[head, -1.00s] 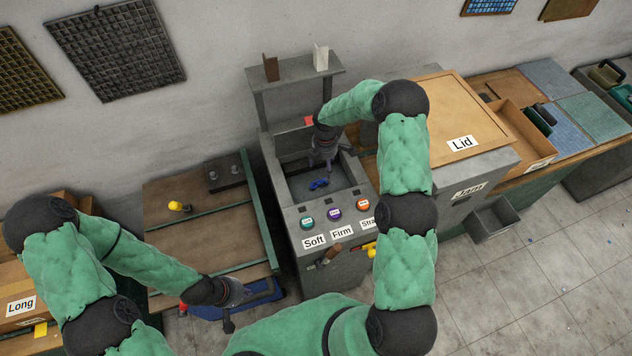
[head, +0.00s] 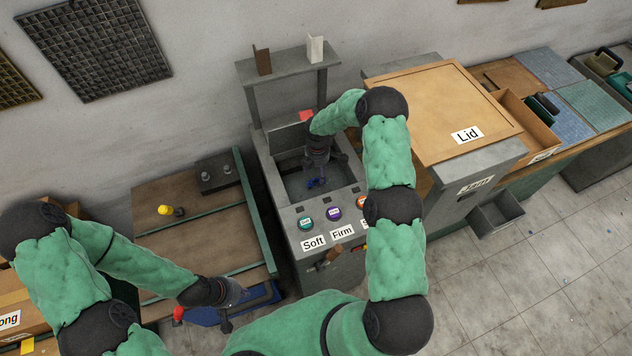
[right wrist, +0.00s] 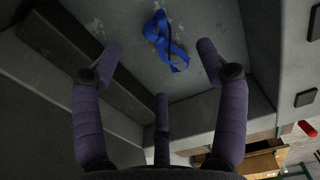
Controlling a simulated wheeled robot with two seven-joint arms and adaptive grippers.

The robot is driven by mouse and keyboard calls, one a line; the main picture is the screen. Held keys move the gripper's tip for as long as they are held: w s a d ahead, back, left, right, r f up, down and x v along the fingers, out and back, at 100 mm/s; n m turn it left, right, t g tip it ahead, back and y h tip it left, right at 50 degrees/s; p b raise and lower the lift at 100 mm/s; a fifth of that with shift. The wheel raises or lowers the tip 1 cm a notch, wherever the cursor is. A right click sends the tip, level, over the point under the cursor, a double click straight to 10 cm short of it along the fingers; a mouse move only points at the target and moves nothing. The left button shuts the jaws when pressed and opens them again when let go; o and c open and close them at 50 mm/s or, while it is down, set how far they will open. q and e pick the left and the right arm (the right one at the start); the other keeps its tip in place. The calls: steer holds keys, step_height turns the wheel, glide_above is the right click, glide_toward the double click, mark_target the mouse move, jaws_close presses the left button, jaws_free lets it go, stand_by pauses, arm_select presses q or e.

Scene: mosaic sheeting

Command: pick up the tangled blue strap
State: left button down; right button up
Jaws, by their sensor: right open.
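The tangled blue strap (head: 314,183) lies on the floor of the grey machine's recessed bay. In the right wrist view the strap (right wrist: 176,50) is a loose twisted loop, beyond the fingertips and between the outer two. My right gripper (head: 319,172) reaches down into the bay from above, its purple fingers spread and empty (right wrist: 160,62). In the head view its fingers partly cover the strap; contact cannot be made out. My left gripper (head: 238,305) is low at the left, by the blue edge of a wooden bench, and its jaws are too small to judge.
The grey machine (head: 325,278) has bay walls close around my right gripper. Coloured buttons labelled Soft and Firm are on its front panel. A wooden lid (head: 440,100) is at the right. The bench (head: 200,235) at the left bears a yellow knob (head: 164,210).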

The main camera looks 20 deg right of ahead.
mark_target(316, 177)
steer(key=shift+a+f, duration=0.15)
steer(key=shift+f, duration=2.35)
steer(key=shift+c, duration=0.3)
steer(key=c, duration=0.9)
